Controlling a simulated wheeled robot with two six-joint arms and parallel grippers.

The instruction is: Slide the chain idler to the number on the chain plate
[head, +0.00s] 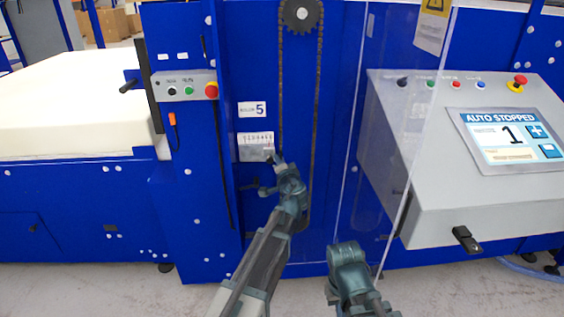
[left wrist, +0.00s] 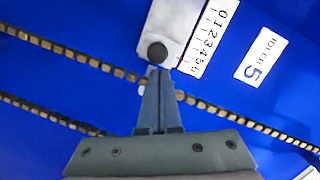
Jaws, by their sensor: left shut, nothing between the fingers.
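The chain idler shows in the left wrist view as a light grey block with a dark round knob (left wrist: 157,52). It sits beside the white number plate (left wrist: 207,40), marked 0 to 6. A small red mark lies near the plate's 5–6 end; I cannot tell its exact reading. A sign reads "IDLER 5" (left wrist: 260,59). My left gripper (left wrist: 157,72) is shut and empty, its tips at the knob's lower edge; I cannot tell whether they touch. In the head view, my left gripper (head: 278,158) is just below right of the number plate (head: 256,140). My right gripper's fingers are not visible.
A chain (head: 316,110) runs down from a dark sprocket (head: 301,14) close to my left gripper. A clear panel (head: 385,120) stands to the right. A foam block (head: 70,100) lies at left.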

